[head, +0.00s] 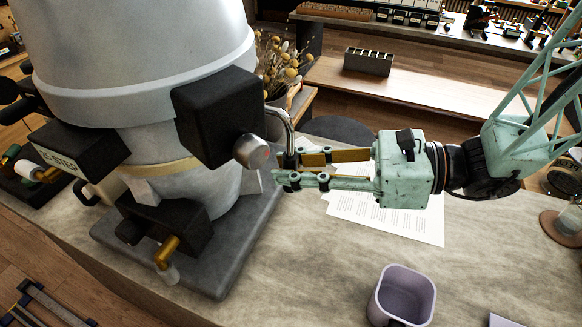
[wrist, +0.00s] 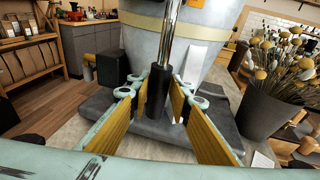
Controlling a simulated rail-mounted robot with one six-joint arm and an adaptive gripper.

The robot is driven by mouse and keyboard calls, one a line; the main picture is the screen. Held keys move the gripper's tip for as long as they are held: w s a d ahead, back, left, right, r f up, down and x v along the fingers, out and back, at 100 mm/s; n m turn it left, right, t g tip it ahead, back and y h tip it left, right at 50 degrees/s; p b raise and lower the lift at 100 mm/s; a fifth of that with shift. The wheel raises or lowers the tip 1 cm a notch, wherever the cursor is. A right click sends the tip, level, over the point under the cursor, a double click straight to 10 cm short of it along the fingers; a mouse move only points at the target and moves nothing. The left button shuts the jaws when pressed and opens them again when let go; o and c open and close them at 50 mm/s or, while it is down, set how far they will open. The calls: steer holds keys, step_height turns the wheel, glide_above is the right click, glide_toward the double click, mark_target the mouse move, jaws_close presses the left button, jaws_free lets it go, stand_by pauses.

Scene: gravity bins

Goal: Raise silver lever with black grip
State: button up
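The silver lever (head: 284,119) comes out of a black box on the grey machine and curves down. Its black grip (wrist: 157,92) hangs about upright between my fingers in the wrist view, with a small gap visible on each side. In the head view the grip is partly hidden by my gripper. My pale green gripper (head: 289,169) reaches in from the right, level with the grip. Its two fingers with yellow inner faces stand open around the grip in the wrist view (wrist: 160,84).
The grey machine (head: 215,160) stands on a dark slab (head: 235,250). A silver round knob (head: 252,152) sits close to the fingertips. A vase of dried flowers (wrist: 264,103) stands to the right in the wrist view. A lilac cup (head: 402,296) and paper (head: 400,222) lie on the counter.

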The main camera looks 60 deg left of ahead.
steer(key=o, duration=0.4)
steer(key=shift+c, duration=0.2)
steer(key=shift+w+d, duration=0.1)
steer(key=v, duration=1.1)
steer(key=shift+w+d, duration=0.2)
steer(key=shift+w, duration=0.1)
steer(key=shift+r, duration=0.1)
steer(key=shift+r, duration=0.1)
stand_by(0.4)
